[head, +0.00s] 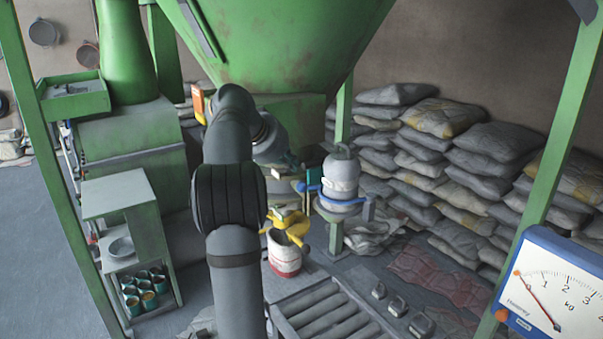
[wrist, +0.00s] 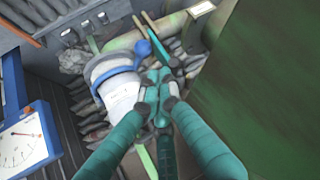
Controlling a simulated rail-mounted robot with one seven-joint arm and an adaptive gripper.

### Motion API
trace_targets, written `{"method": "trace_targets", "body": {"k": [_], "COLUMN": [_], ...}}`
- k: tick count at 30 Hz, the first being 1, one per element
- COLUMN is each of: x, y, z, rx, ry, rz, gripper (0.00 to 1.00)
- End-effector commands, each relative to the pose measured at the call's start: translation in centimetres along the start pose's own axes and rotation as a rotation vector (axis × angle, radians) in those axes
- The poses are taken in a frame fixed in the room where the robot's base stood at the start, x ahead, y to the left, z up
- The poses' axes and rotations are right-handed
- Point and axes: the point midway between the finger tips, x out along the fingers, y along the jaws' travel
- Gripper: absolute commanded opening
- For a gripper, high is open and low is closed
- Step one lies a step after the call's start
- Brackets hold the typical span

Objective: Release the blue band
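The blue band (head: 342,207) runs around the lower part of a pale grey vessel with a rounded top (head: 341,172). In the wrist view the blue band (wrist: 112,70) also circles the white vessel (wrist: 122,92), and a blue lever with a rounded end (wrist: 143,47) sticks out from it. My gripper (wrist: 158,76) has teal fingers that come together close beside the vessel and this lever. The fingers look shut, with nothing clearly seen between them. I cannot tell whether the tips touch the lever. In the head view my arm hides much of the gripper.
A yellow clamp (head: 288,226) sits over a red and white bucket (head: 284,255) below. A roller conveyor (head: 322,312) lies in front. Stacked sacks (head: 440,150) fill the right wall. A dial scale (head: 550,290) stands at front right. The green hopper (head: 275,45) hangs above.

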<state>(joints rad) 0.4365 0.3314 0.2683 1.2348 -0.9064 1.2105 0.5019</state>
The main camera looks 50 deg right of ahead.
Motion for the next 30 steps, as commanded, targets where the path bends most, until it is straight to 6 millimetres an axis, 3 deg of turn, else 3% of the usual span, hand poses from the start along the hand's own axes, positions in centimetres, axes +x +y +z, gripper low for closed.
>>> {"method": "trace_targets", "body": {"k": [6,12,18,30], "x": [4.0,6.6,7.7,7.9], "y": [0.2,0.1,0.1,0.3], "z": [-0.1,-0.1,0.0,0.0], "rx": [0.000,0.000,0.001,0.001], "ry": [-0.005,-0.004,-0.002,-0.002], "rz": [0.004,0.002,0.001,-0.001], "gripper": [0.00,0.00,0.00,0.00]}}
